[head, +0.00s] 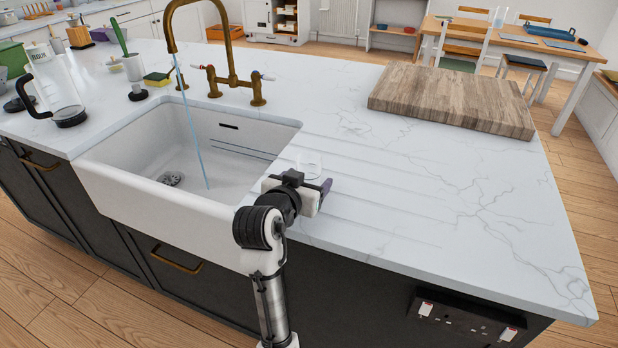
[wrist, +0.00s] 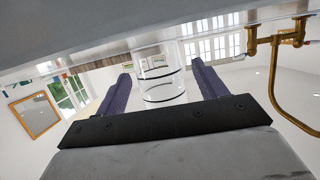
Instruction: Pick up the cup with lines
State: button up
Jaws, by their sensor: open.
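The cup with lines (head: 310,163) is a clear glass standing on the white marble counter, just right of the sink. In the wrist view the cup (wrist: 158,75) shows dark lines around its clear wall. My gripper (head: 306,184) is low over the counter on the near side of the cup. In the wrist view, which looks upside down, my gripper (wrist: 161,72) has its two purple fingers apart, with the cup appearing between them. The fingers do not appear to touch it. My wrist partly hides the cup's lower part in the head view.
The white sink (head: 190,150) with running water lies to the left, under a brass tap (head: 232,82). A wooden chopping board (head: 452,100) lies at the back right. A glass jug (head: 55,88) stands far left. The counter's right part is clear.

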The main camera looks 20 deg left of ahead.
jog(key=shift+c, duration=0.3)
jog(key=c, duration=1.1)
jog(key=shift+r, duration=0.1)
